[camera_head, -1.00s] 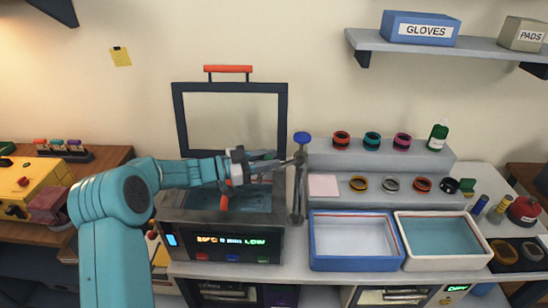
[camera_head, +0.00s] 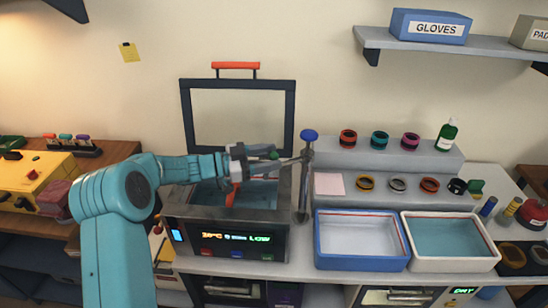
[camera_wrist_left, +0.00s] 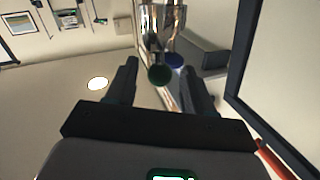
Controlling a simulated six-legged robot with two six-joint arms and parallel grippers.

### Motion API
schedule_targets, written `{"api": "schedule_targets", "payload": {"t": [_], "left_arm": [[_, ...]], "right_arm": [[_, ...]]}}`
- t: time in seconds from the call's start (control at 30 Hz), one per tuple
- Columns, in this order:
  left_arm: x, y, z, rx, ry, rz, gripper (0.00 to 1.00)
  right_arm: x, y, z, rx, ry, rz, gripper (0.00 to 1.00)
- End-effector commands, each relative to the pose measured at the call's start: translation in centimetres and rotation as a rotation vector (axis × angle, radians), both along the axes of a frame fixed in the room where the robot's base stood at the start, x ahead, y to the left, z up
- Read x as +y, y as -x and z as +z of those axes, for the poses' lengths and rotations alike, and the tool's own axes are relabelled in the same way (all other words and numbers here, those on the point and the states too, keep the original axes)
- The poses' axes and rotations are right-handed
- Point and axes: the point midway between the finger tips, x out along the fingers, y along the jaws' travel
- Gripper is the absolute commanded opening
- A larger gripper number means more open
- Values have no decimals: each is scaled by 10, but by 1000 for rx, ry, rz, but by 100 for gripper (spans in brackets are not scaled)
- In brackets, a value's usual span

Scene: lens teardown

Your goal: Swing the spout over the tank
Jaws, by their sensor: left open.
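The tank (camera_head: 185,212) has an open frame lid standing up behind it and a lit display on its front. At its right edge stands a metal post with a blue knob (camera_head: 309,136). The thin spout (camera_head: 289,162) reaches left from the post over the tank's right part. A green knob (camera_head: 273,154) shows near the spout's left end. My left gripper (camera_head: 262,162) is open at that end. In the left wrist view the green knob (camera_wrist_left: 160,75) appears between the spread fingers, with the blue knob behind it. My right gripper is out of view.
An orange-red item (camera_head: 232,196) rises in the tank under my wrist. A blue tray (camera_head: 318,250) and a white tray (camera_head: 494,263) lie to the right. Coloured rings stand on the grey step (camera_head: 330,160) behind them. The raised lid (camera_head: 187,120) is close behind my gripper.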

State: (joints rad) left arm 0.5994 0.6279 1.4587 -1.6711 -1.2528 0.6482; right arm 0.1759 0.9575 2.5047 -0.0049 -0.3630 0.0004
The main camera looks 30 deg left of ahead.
Motion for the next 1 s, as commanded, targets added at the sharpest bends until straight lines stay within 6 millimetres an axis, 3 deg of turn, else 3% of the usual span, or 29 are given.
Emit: {"api": "schedule_targets", "payload": {"t": [0.3,0.5,0.7,1.0], "left_arm": [[60,61,-3,0,-1,6,52],[87,91,-1,-1,0,3,52],[100,104,1,-2,0,2,52],[101,106,1,-2,0,1,52]], "right_arm": [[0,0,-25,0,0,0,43],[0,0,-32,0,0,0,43],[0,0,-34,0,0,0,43],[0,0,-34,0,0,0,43]]}}
